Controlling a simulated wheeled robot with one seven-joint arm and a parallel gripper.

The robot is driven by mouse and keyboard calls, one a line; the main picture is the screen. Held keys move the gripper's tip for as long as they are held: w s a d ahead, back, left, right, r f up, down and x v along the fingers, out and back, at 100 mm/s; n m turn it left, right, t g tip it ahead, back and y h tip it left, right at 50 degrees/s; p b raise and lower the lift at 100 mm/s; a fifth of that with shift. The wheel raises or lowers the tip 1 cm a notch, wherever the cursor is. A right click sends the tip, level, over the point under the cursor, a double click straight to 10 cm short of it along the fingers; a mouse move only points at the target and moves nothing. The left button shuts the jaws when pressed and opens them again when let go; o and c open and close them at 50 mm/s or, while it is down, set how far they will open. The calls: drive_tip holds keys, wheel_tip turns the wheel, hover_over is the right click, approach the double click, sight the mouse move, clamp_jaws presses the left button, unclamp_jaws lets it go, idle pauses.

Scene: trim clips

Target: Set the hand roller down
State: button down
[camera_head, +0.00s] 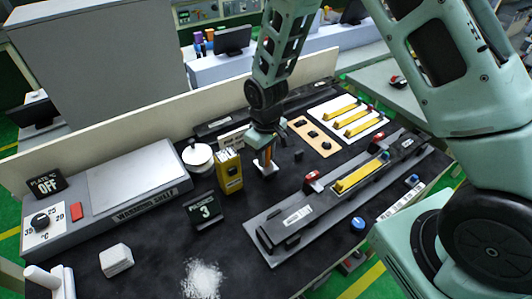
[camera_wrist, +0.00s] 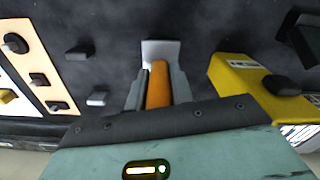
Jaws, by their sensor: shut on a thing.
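The hand roller shows as an orange handle (camera_head: 265,158) upright below my gripper (camera_head: 265,143), near the middle of the dark worktop. In the wrist view its orange handle (camera_wrist: 159,84) lies between the two grey fingers of my gripper (camera_wrist: 158,92), which is shut on it. A pale grey-white piece (camera_wrist: 160,50) shows at the handle's far end, close to the worktop. I cannot tell whether it touches the surface.
A yellow box (camera_head: 229,172) stands close left of the roller, with a white round pot (camera_head: 198,157) behind it. A long grey fixture (camera_head: 325,200) with a yellow strip lies to the right. A tan board (camera_head: 315,137) lies behind. A "3" sign (camera_head: 203,210) stands front left.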

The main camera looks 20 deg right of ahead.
drive_tip(key=shift+s+f+b, duration=0.2)
drive_tip(key=shift+f+b, duration=0.25)
drive_tip(key=shift+f, duration=0.25)
drive_tip(key=c, duration=1.2)
unclamp_jaws()
drive_tip(key=shift+c, duration=0.2)
drive_tip(key=shift+r+p, duration=0.4)
drive_tip(key=shift+r, duration=0.05)
wheel_tip(320, 180, up, 12)
drive_tip(key=b, duration=0.2)
drive_tip(key=shift+w+r+b, duration=0.1)
drive_tip(key=shift+w+b, duration=0.05)
drive_tip(key=shift+b, duration=0.25)
drive_tip(key=s+a+r+n, duration=0.1)
drive_tip(key=s+a+r, duration=0.1)
drive_tip(key=s, duration=0.6)
drive_tip(key=s+a+r, duration=0.2)
drive_tip(key=s, duration=0.6)
drive_tip(key=s+a+r+n, duration=0.1)
drive_tip(key=s+a+r, duration=0.1)
drive_tip(key=s, duration=0.7)
drive_tip(key=shift+a+n+y, duration=0.15)
drive_tip(key=shift+n+y, duration=0.15)
